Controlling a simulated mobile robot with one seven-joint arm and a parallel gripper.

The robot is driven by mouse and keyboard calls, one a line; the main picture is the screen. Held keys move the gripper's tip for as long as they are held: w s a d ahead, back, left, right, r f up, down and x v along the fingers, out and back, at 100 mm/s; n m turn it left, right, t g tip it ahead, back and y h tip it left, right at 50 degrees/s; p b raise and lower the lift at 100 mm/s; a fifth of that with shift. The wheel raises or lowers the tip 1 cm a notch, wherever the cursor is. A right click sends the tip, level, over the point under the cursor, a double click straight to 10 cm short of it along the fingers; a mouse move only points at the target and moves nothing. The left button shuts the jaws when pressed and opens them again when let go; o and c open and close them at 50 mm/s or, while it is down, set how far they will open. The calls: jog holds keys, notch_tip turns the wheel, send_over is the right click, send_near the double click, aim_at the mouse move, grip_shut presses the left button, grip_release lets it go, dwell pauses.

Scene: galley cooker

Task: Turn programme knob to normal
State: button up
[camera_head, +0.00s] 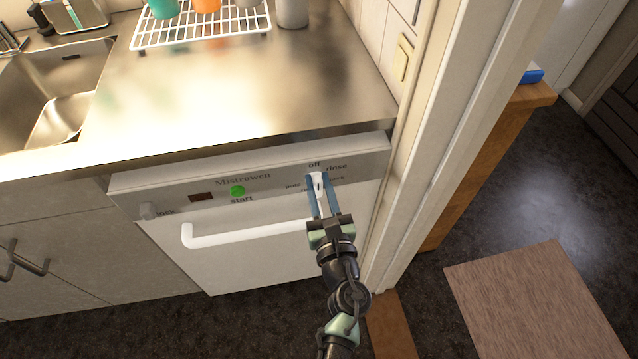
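The white programme knob (317,183) is at the right end of the dishwasher's front panel (268,184). A short dark mark shows on it, but I cannot tell which setting it points at. The word "off" is above the knob and "rinse" is at its upper right. Smaller words at its sides are too small or too covered to read surely. My gripper (318,180) reaches up from below, with one blue finger on each side of the knob. The fingers cover the knob's edges, so I cannot tell whether they press on it.
A white door handle (245,234) runs below the panel, left of my gripper. A green start button (237,191) and a lock knob (148,210) are further left. The steel counter (260,90) overhangs above. A door frame (440,130) stands close on the right.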

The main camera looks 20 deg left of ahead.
aim_at(318, 198)
grip_shut()
jog(key=shift+d, duration=0.1)
jog(key=m, duration=0.1)
jog(key=m+p, duration=0.1)
jog(key=m, duration=0.2)
jog(key=shift+w+d+m, duration=0.3)
jog(key=shift+d+m, duration=0.1)
jog(key=m, duration=0.1)
jog(key=m+p, duration=0.1)
jog(key=m, duration=0.2)
jog(key=shift+w+d+f+m, duration=0.25)
jog(key=shift+d+f+m, duration=0.05)
jog(key=shift+f, duration=0.1)
jog(key=f+m+p, duration=0.1)
jog(key=m, duration=0.6)
jog(key=f+m+p, duration=0.1)
jog(key=m, duration=0.7)
jog(key=a+f+m+p, duration=0.1)
jog(key=f+m, duration=0.1)
jog(key=m, duration=0.5)
jog(key=shift+s+m+p, duration=0.3)
jog(key=shift+s+p, duration=0.05)
jog(key=shift+p, duration=0.05)
jog(key=shift+s+a+f+m+p, duration=0.1)
jog(key=shift+a+m+p, duration=0.05)
jog(key=shift+m, duration=0.75)
jog(key=shift+s+a+f+m+p, duration=0.1)
jog(key=shift+m+p, duration=0.05)
jog(key=shift+m, duration=0.75)
